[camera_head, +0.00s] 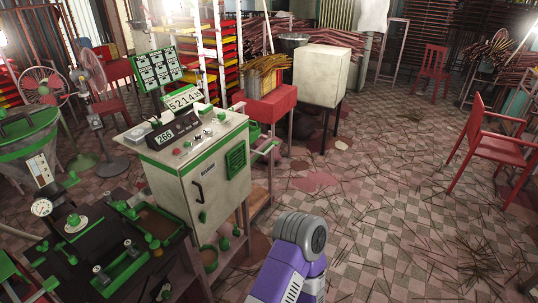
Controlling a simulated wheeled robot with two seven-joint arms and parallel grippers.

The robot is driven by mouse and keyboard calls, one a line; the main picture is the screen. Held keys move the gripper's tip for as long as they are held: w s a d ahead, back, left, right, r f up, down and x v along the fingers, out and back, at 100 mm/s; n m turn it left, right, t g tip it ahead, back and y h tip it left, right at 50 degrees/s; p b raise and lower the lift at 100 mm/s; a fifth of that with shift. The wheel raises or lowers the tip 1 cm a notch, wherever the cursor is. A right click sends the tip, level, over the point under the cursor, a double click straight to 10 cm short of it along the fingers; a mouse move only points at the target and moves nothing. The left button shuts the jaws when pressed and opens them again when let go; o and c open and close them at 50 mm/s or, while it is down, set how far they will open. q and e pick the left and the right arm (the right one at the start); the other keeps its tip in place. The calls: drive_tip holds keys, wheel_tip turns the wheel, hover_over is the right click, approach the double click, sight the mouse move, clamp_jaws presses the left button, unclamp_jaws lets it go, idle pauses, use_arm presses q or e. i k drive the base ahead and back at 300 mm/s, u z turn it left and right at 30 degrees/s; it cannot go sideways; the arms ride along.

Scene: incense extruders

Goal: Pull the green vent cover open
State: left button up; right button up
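A purple and grey arm link of mine rises at the bottom centre, below and right of the cabinet. It is apart from the vent cover in the picture. No gripper fingers of either arm show.
A dark bench with green-trimmed machine parts (125,270) stands left of the cabinet. A red stand (265,103) and a white box (321,75) are behind it. Red chairs (492,140) stand at the right. The tiled floor right of the cabinet is mostly open, strewn with sticks.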

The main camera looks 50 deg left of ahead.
sight(234, 167)
drive_tip(key=i, duration=0.95)
drive_tip(key=u, duration=2.9)
drive_tip(key=i, duration=0.5)
drive_tip(key=u, duration=0.1)
